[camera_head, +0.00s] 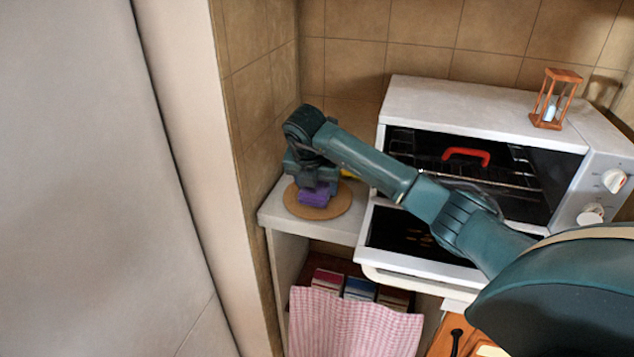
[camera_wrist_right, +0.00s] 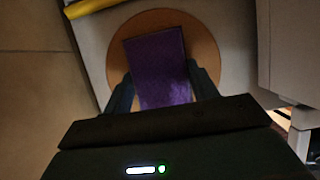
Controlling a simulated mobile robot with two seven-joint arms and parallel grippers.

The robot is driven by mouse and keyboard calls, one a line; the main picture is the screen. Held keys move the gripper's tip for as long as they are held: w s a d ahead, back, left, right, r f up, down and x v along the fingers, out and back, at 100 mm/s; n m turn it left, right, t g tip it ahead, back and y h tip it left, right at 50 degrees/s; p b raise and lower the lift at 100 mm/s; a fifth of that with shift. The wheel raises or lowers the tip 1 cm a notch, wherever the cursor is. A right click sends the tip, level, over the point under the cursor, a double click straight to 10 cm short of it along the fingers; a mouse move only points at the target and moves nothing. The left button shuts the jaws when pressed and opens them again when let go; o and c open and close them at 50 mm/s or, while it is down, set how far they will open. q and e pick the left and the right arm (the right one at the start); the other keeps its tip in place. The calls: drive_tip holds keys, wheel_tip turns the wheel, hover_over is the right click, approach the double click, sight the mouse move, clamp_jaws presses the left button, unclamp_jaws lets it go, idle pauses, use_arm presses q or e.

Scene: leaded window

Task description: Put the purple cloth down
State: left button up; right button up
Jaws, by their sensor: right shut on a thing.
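The purple cloth (camera_head: 313,195) is a small folded block, low at the end of my right arm, over a round tan board (camera_head: 326,210) on the white counter. My right gripper (camera_head: 312,185) points down and is shut on the cloth. In the right wrist view the cloth (camera_wrist_right: 158,68) lies between the two dark fingers (camera_wrist_right: 162,85), with the round board (camera_wrist_right: 205,40) behind it. I cannot tell whether the cloth touches the board. My left gripper is not in view.
A white toaster oven (camera_head: 480,100) with its door (camera_head: 400,280) open stands right of the board, an hourglass (camera_head: 555,100) on top. A yellow thing (camera_wrist_right: 90,6) lies behind the board. A tiled wall (camera_head: 255,100) is close on the left. A pink checked towel (camera_head: 350,325) hangs below.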

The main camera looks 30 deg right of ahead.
drive_tip(key=o, duration=0.5)
drive_tip(key=shift+f, duration=0.15)
drive_tip(key=o, duration=0.5)
drive_tip(key=shift+c, duration=0.2)
drive_tip(key=shift+r, duration=0.35)
drive_tip(key=v, duration=1.1)
drive_tip(key=shift+a+r, duration=0.15)
drive_tip(key=shift+r, duration=0.15)
